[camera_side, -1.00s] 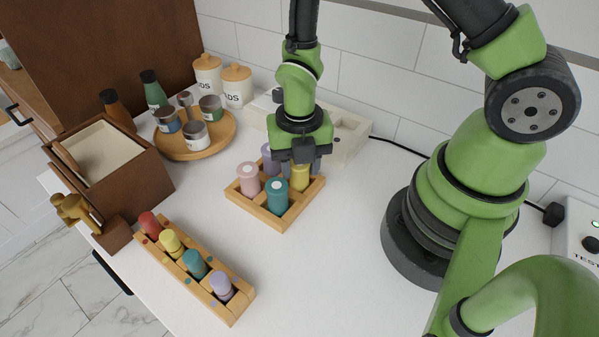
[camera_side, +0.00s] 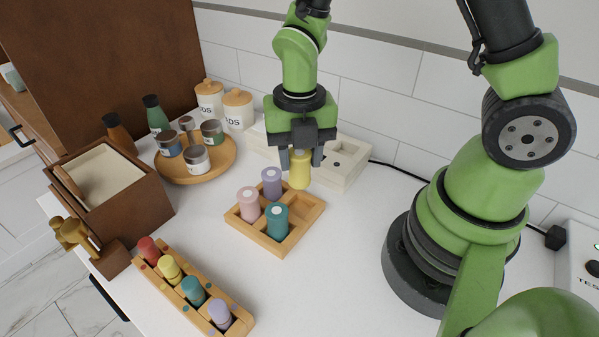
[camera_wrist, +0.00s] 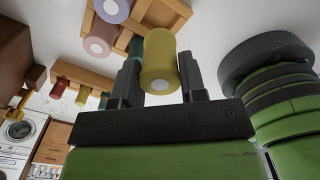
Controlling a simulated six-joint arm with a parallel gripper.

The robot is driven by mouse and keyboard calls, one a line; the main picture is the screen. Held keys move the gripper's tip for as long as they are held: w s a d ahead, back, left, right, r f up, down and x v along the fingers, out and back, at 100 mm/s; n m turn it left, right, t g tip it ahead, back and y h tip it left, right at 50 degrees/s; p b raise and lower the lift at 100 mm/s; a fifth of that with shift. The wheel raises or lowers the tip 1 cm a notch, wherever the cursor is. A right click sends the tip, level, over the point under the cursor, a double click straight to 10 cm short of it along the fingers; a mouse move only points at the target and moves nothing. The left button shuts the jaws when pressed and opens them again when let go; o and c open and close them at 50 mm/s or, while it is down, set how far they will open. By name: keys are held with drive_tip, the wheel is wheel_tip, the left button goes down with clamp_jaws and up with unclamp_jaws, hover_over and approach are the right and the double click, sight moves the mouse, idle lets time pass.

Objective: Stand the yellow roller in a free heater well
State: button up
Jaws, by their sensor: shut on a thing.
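My gripper (camera_side: 301,157) is shut on the yellow roller (camera_side: 299,173) and holds it upright above the wooden tray (camera_side: 277,251). In the wrist view the yellow roller (camera_wrist: 160,60) sits between the two dark fingers. The tray holds a pink roller (camera_side: 248,203), a lilac roller (camera_side: 271,183) and a teal roller (camera_side: 277,222); its right compartment is empty. The white heater block (camera_side: 349,170) stands behind the tray against the wall, partly hidden by my gripper.
A slanted wooden rack (camera_side: 236,326) with several coloured rollers lies at the front left. A round wooden board (camera_side: 222,164) with jars stands at the back left, beside a brown box (camera_side: 138,205). A black cable (camera_side: 430,184) runs right. The counter's front middle is clear.

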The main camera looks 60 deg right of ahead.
drive_tip(key=shift+r, duration=0.7)
drive_tip(key=shift+w+d+r, duration=0.1)
drive_tip(key=shift+d+r, duration=0.05)
drive_tip(key=shift+r, duration=0.15)
drive_tip(key=d+m, duration=1.6)
drive_tip(key=m, duration=0.6)
drive_tip(key=shift+m, duration=0.3)
drive_tip(key=f, duration=0.7)
drive_tip(key=shift+s+f, duration=0.25)
drive_tip(key=shift+f, duration=0.1)
drive_tip(key=o, duration=0.9)
